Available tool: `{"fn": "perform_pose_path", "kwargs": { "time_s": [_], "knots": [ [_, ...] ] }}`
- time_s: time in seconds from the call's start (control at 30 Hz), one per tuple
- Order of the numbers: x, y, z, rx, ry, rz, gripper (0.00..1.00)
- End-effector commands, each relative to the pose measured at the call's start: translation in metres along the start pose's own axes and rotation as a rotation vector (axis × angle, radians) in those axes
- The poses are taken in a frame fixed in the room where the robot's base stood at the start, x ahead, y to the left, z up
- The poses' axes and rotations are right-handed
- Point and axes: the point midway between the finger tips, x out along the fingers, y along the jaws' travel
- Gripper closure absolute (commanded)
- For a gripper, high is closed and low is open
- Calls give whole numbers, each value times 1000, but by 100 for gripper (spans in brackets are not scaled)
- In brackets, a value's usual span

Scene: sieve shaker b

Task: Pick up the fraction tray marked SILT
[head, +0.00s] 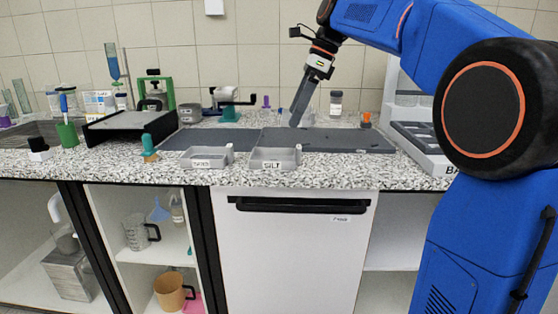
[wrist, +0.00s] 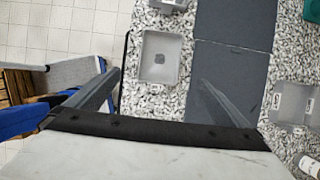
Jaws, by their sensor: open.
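The fraction tray marked SILT (head: 273,160) is a small, shallow grey tray near the counter's front edge, with its label on the front face. In the wrist view, a shallow grey tray (wrist: 160,57), apparently the same one, lies above the space between my fingers; its label cannot be read there. My gripper (head: 295,122) is above the dark mats, behind and a little right of the SILT tray, pointing down. In the wrist view my gripper (wrist: 159,80) has its fingers wide apart with nothing between them.
Another labelled grey tray (head: 207,159) stands just left of the SILT tray. Dark mats (head: 330,139) lie behind both. A teal-topped object (head: 149,147) stands to the left. A grey container (wrist: 290,103) lies beyond the mats. The counter's front edge is close to the trays.

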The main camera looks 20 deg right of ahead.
Motion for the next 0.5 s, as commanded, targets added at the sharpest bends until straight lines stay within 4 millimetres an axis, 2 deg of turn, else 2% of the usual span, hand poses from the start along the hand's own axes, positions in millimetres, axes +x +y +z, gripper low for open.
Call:
{"fn": "perform_pose_path", "kwargs": {
  "time_s": [0.3,0.5],
  "knots": [
    [55,1,0,-2,1,0,0],
    [73,1,0,-2,0,0,0]
  ]
}}
